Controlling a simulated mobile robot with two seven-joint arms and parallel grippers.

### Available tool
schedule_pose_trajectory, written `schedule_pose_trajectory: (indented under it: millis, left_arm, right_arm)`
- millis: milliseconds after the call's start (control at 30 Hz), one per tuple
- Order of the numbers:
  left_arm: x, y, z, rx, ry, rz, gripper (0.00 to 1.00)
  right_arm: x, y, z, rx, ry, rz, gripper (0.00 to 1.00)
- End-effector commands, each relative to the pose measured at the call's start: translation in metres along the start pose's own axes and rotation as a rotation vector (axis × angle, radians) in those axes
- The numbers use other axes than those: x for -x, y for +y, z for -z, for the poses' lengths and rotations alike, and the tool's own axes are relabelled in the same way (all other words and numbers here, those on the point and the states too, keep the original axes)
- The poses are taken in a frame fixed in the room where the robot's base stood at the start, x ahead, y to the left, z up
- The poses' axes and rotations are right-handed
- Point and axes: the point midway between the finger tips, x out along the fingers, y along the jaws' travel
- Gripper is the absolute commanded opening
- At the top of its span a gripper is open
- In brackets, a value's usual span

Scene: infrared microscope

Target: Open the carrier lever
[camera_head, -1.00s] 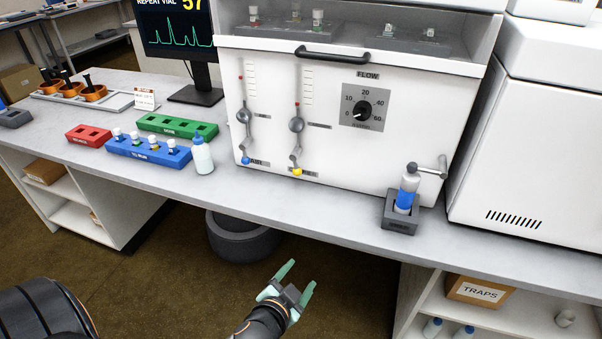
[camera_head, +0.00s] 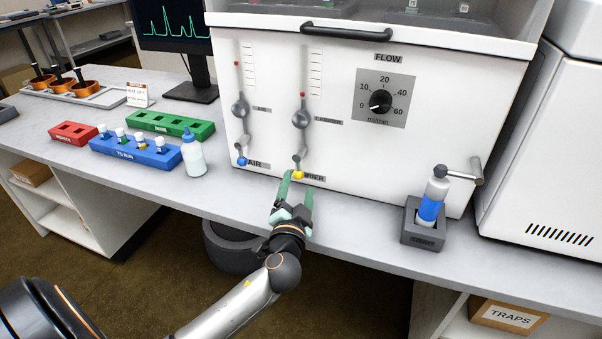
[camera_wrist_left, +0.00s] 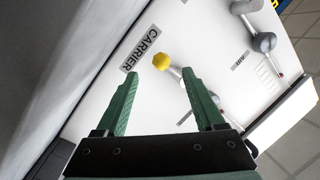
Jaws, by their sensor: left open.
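The carrier lever has a yellow tip (camera_head: 298,175) and hangs down from its round grey valve body (camera_head: 302,119) on the white instrument's front panel. In the left wrist view the yellow tip (camera_wrist_left: 161,61) is beside the CARRIER label (camera_wrist_left: 141,49), ahead of and between the finger lines. My left gripper (camera_head: 293,190) is open and empty, just in front of and below the yellow tip, with no contact that I can make out. It also shows in the left wrist view (camera_wrist_left: 158,90). The fingers partly cover the label in the head view. My right gripper is out of view.
The AIR lever with a blue tip (camera_head: 242,161) hangs to the left. A flow dial (camera_head: 381,102) is to the right. A bottle in a grey holder (camera_head: 423,226) stands at the right. A white bottle (camera_head: 193,157) and the blue rack (camera_head: 134,152) stand left on the bench.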

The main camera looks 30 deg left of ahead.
Motion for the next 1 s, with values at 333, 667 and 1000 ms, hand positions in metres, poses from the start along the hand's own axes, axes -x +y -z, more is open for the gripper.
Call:
schedule_pose_trajectory:
  millis: [333, 667, 1000]
  left_arm:
    - [-0.05, 0.0, 0.0, -0.001, 0.0, 0.0, 0.71]
    - [-0.055, 0.0, 0.0, 0.0, -0.001, -0.001, 0.71]
    - [-0.054, 0.001, -0.001, 0.0, -0.001, -0.003, 0.37]
  right_arm:
    - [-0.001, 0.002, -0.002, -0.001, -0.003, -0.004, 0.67]
    - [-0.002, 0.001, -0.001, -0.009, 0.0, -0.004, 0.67]
    - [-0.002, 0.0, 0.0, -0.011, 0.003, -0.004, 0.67]
